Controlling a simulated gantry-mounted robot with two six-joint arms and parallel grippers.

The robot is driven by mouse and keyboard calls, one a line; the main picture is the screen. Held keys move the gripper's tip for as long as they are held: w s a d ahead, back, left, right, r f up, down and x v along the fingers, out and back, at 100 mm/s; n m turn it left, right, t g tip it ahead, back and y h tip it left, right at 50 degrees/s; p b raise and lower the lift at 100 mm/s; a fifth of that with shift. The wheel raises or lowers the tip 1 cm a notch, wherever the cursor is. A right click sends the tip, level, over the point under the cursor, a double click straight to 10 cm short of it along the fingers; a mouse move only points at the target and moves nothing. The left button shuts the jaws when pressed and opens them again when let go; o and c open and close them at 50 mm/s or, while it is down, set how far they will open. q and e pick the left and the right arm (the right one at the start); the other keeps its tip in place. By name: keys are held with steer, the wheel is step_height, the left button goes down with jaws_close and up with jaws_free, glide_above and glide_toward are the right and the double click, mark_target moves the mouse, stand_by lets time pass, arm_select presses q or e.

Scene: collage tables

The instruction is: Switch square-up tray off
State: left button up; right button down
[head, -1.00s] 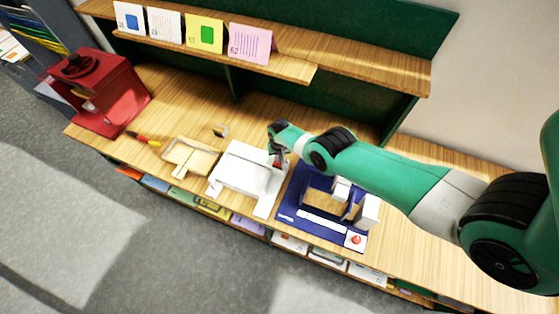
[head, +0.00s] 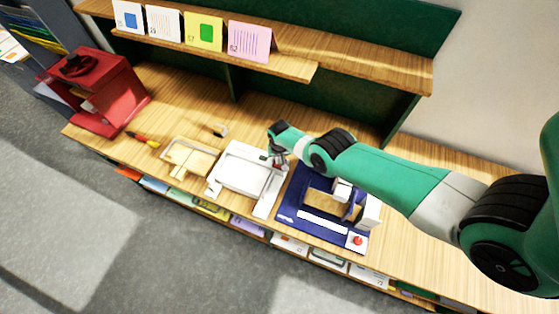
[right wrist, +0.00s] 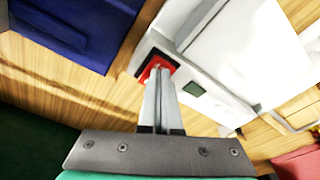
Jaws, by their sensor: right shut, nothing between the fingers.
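The square-up tray is a white tray (head: 243,172) on the wooden bench, left of a blue machine. In the right wrist view its white edge housing (right wrist: 210,107) carries a red switch (right wrist: 148,70) and a small dark green patch (right wrist: 192,88). My right gripper (head: 278,161) is over the tray's back right corner. In the right wrist view its fingers (right wrist: 158,74) are shut and empty. Their tips are at the red switch and cover part of it. I cannot tell whether they press it. My left gripper is not in view.
A blue machine (head: 290,209) with a red button (head: 357,241) stands close on the tray's right. A wooden tray (head: 186,160), a screwdriver-like tool (head: 143,138) and a red press (head: 104,91) lie to the left. A shelf with cards (head: 205,34) runs behind.

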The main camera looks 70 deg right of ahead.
step_height(320, 180, up, 7)
steer(key=p, duration=0.7)
stand_by(0.4)
